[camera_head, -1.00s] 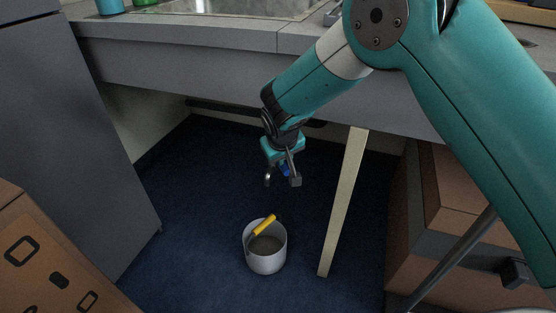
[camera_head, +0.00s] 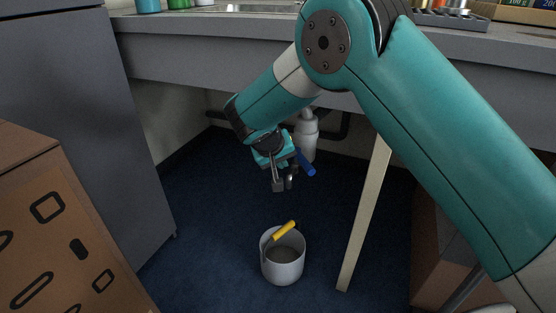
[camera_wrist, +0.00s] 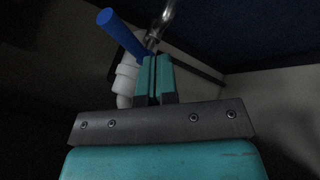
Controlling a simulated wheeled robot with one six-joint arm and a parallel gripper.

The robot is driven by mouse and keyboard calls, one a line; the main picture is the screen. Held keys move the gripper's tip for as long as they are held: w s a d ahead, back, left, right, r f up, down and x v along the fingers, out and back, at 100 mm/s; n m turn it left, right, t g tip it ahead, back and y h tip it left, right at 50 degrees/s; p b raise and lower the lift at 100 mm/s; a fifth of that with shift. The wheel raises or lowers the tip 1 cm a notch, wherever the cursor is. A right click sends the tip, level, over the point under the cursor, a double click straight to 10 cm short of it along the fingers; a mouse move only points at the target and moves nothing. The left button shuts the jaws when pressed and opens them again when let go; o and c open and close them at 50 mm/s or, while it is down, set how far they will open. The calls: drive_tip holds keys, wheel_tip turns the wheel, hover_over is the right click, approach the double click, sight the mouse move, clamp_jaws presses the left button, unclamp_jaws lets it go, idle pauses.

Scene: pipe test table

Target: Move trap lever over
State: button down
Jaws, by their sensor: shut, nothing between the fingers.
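A blue lever (camera_head: 305,163) shows under the counter, to the right of my gripper (camera_head: 281,157) and in front of a white pipe (camera_head: 308,132). In the wrist view the blue lever (camera_wrist: 124,36) slants at the upper left, its lower end close to a shiny metal pipe (camera_wrist: 163,18). My gripper (camera_wrist: 156,62) shows there with its teal fingers shut together and empty, just right of the white pipe (camera_wrist: 124,80). The lever appears beside the fingers, not between them. I cannot tell whether a finger touches it.
A light grey bucket (camera_head: 283,266) with a yellow-handled thing (camera_head: 285,229) in it stands on the blue floor below. A pale table leg (camera_head: 364,215) stands to the right. A cardboard box (camera_head: 60,240) and a grey cabinet (camera_head: 130,130) stand at left. The counter (camera_head: 210,72) hangs overhead.

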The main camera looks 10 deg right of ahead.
sight(304, 161)
drive_tip(key=w+d+f+b, duration=0.2)
drive_tip(key=d+f, duration=0.1)
drive_tip(key=d, duration=0.2)
drive_tip(key=shift+d+f+b, duration=0.15)
drive_tip(key=shift+f+b, duration=0.15)
